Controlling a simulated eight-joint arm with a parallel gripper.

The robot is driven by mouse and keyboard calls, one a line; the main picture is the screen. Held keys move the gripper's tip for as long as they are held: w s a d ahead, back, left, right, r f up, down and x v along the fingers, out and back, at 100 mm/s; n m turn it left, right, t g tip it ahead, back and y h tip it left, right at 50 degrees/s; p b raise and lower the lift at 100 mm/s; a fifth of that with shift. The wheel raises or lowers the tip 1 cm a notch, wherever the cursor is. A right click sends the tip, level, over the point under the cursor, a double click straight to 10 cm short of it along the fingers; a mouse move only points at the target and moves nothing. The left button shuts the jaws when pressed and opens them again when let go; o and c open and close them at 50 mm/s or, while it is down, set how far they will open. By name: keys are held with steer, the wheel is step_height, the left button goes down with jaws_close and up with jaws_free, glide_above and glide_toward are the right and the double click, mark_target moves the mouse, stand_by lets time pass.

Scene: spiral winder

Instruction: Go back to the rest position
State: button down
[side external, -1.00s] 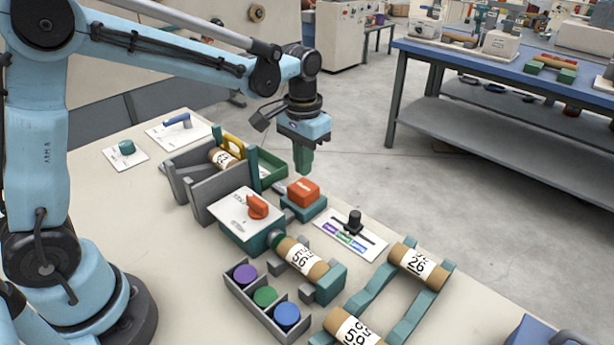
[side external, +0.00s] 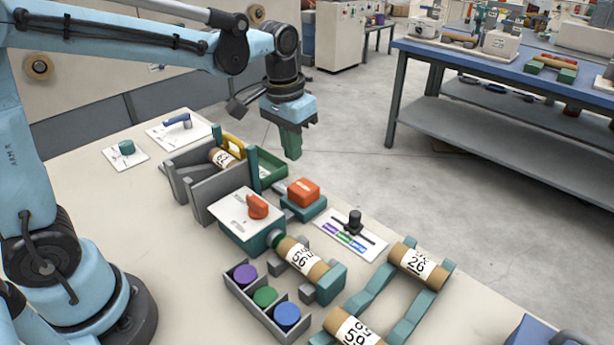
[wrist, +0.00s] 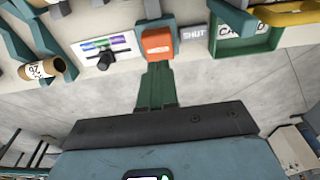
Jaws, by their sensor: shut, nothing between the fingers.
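My gripper (side external: 292,147) is shut and empty, pointing down in the air above the far side of the bench, near the green tray (side external: 271,168). Its green fingers (wrist: 157,88) are together in the wrist view. The orange block button on its teal base (side external: 303,192) stands below and to the right of the fingertips in the side view. In the wrist view the orange button (wrist: 157,43) lies just beyond the fingertips. I see no contact between the fingers and anything.
A winder with a red knob (side external: 257,206) holds a tube marked 56 (side external: 301,256). A slider panel (side external: 351,235), a box of coloured discs (side external: 240,291) and a rack with tubes marked 26 (side external: 419,263) and 59 (side external: 352,328) stand nearby. The air around my gripper is clear.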

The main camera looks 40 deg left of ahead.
steer(key=s+t, duration=0.1)
steer(key=s, duration=0.2)
steer(key=s+a+t, duration=0.1)
steer(key=s+t, duration=0.1)
steer(key=s, duration=0.1)
steer(key=s+t, duration=0.2)
steer(key=s, duration=0.2)
steer(key=shift+a+r, duration=0.3)
steer(key=shift+a, duration=0.05)
steer(key=shift+s+a+f+t, duration=0.1)
steer(key=shift+s+f+t, duration=0.2)
steer(key=shift+s+t, duration=0.2)
steer(key=c, duration=1.8)
jaws_free()
steer(key=shift+w, duration=0.1)
